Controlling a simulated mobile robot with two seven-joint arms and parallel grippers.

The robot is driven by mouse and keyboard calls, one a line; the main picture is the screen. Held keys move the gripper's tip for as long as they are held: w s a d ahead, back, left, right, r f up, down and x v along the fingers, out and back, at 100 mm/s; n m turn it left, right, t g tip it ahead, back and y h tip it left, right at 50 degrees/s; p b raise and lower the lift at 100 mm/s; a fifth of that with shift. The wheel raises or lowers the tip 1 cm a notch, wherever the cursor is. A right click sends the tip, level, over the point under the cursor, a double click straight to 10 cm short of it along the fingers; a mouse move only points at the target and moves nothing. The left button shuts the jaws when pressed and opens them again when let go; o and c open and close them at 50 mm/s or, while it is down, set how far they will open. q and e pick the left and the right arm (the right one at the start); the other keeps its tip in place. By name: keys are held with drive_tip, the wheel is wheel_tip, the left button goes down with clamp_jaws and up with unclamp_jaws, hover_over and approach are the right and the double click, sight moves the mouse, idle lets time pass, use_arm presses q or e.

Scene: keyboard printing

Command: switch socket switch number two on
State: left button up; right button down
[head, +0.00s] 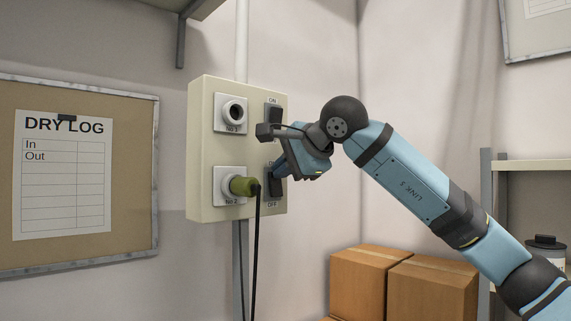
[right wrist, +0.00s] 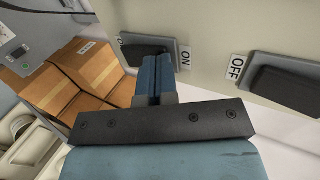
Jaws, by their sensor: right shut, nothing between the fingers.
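The cream socket panel (head: 205,150) is on the wall, with socket No 1 (head: 231,113) above and socket No 2 (head: 226,199) below. A green plug (head: 242,186) sits in No 2. The dark number two switch (head: 276,186) is beside it, with OFF below; it also shows in the right wrist view (right wrist: 140,52), next to an ON label (right wrist: 185,59). My right gripper (head: 279,170) is shut and empty, its blue fingertips (right wrist: 154,62) at the ON end of this switch. Contact is unclear, and the fingers partly hide the switch. My left gripper is not in view.
The upper switch (head: 273,113) is close above my right gripper; it also shows in the right wrist view (right wrist: 288,88). A black cord (head: 256,250) hangs from the plug. Cardboard boxes (head: 430,291) stand below right. A notice board (head: 90,255) hangs left.

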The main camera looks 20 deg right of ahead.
drive_tip(key=shift+r+p, duration=0.55)
drive_tip(key=shift+r, duration=0.2)
